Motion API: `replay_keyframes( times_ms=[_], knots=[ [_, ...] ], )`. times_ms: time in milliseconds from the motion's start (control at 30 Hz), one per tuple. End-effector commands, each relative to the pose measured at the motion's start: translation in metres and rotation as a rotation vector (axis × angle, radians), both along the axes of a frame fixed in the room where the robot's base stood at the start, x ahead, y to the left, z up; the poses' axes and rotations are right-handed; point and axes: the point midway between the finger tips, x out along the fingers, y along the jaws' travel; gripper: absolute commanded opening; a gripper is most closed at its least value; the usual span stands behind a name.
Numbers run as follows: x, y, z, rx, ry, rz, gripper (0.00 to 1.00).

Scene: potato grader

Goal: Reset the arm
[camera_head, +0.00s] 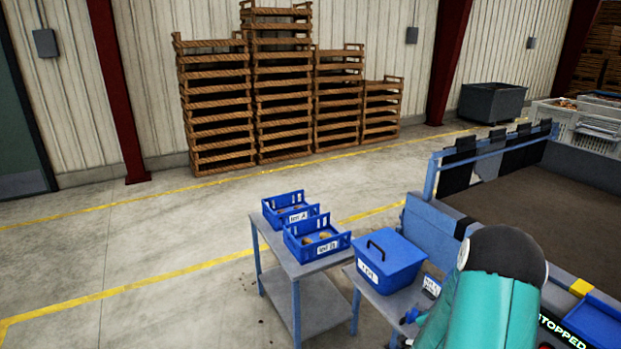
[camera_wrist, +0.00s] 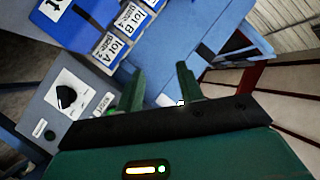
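My arm (camera_head: 490,300) is teal with a black joint and reaches up from the bottom right of the head view, beside the grader. My gripper (camera_wrist: 162,86) shows in the wrist view with its two green fingers apart. Nothing is seen between the fingers. Beyond them is a blue surface (camera_wrist: 195,40). The gripper's fingers cannot be made out in the head view.
A grey control panel (camera_wrist: 60,85) with a black knob and lot labels lie left of the fingers. Two blue crates (camera_head: 290,207) (camera_head: 317,240) with potatoes and a lidded blue box (camera_head: 390,262) stand on grey stands. Open floor lies left.

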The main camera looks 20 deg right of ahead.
Motion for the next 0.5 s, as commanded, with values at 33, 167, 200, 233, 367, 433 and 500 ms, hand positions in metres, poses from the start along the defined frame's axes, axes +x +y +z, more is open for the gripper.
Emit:
replay_keyframes(
  times_ms=[33,167,200,233,367,433,500],
  knots=[
    [0.017,0.014,0.021,0.003,0.024,0.058,0.37],
    [0.046,0.054,0.059,0.021,0.111,0.195,0.37],
    [0.053,0.067,0.070,0.024,0.138,0.236,0.37],
    [0.058,0.077,0.079,0.025,0.159,0.268,0.37],
    [0.070,0.124,0.115,0.027,0.252,0.403,0.37],
    [0.073,0.151,0.134,0.024,0.303,0.475,0.37],
    [0.071,0.178,0.152,0.018,0.355,0.548,0.37]
  ],
)
